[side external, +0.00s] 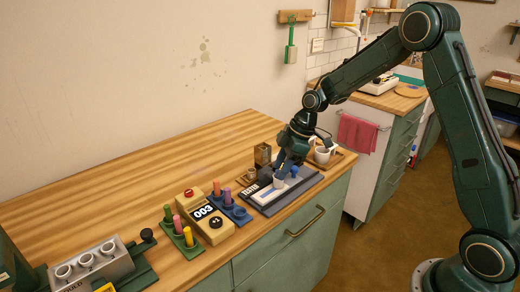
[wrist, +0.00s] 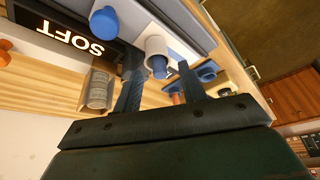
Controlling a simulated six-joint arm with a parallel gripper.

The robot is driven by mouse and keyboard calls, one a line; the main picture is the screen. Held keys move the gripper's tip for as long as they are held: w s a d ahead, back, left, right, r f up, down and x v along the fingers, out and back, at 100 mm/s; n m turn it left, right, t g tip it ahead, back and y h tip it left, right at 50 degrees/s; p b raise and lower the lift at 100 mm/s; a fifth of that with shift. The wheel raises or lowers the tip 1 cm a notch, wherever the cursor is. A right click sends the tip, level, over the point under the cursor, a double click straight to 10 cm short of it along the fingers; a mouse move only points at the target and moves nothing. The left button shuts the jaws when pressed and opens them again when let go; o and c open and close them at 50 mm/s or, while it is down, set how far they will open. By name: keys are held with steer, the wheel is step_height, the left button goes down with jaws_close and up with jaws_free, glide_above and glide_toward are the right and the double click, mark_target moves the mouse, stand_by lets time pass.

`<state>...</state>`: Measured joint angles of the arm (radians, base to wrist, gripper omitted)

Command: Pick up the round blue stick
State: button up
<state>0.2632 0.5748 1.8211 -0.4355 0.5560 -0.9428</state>
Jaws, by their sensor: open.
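The round blue stick (wrist: 159,68) stands in a white cup (wrist: 156,45) in the wrist view, its end showing at the cup's mouth. My gripper (wrist: 160,72) is open, with one dark finger on each side of the stick. I see no contact between the fingers and the stick. In the side view my gripper (side external: 281,173) points down just above the white cup (side external: 279,183), and the stick is hard to make out there. A separate blue round piece (side external: 294,171) is beside the cup; a blue round top (wrist: 104,21) also shows in the wrist view.
The cup stands on a dark grey board (side external: 268,205) with a lit sign (wrist: 72,40) reading SOFT. A blue holder (side external: 238,215) and a green holder (side external: 186,243) carry coloured sticks around a counter box (side external: 209,218). The wooden table (side external: 130,195) is clear behind.

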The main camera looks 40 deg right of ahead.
steer(key=shift+f, duration=0.2)
steer(key=shift+c, duration=0.4)
jaws_close()
steer(key=shift+r, duration=0.1)
step_height(320, 180, up, 20)
stand_by(0.7)
stand_by(0.5)
